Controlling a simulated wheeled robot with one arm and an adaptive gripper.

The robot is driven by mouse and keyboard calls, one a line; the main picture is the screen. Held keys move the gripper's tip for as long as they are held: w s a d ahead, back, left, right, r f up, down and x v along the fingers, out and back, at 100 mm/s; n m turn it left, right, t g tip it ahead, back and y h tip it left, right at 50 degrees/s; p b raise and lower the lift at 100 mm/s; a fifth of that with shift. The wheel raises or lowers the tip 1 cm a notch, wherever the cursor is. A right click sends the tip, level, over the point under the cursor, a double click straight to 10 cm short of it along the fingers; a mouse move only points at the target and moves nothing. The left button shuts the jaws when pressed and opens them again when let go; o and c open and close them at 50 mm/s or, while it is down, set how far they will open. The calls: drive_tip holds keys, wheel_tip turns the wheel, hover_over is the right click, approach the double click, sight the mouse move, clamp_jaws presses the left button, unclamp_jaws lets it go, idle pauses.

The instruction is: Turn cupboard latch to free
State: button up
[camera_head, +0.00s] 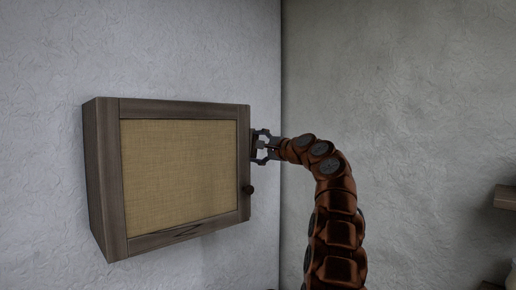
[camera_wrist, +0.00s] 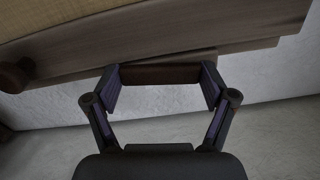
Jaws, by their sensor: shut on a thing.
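The cupboard (camera_head: 112,180) is a wall-hung wooden box, and its door has a woven tan panel (camera_head: 180,170). The door looks closed. My gripper (camera_head: 262,146) is at the cupboard's right edge, above the knob. In the wrist view my gripper (camera_wrist: 160,82) is shut on a dark brown bar, the latch (camera_wrist: 160,74), with one finger at each end. The latch lies along the cupboard's wooden edge (camera_wrist: 150,48). In the head view the gripper largely hides the latch, so its turn angle is unclear there.
A round dark knob (camera_head: 248,189) sticks out at the door's lower right; it also shows at the left of the wrist view (camera_wrist: 15,75). The wall corner is just right of the cupboard. A wooden shelf (camera_head: 506,197) is at the far right.

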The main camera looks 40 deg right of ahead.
drive_tip(key=shift+d+f+n, duration=0.1)
drive_tip(key=shift+n, duration=0.7)
drive_tip(key=o, duration=1)
drive_tip(key=shift+s, duration=0.2)
drive_tip(key=s+d, duration=0.1)
drive_tip(key=s, duration=1)
drive_tip(key=shift+s+d, duration=0.3)
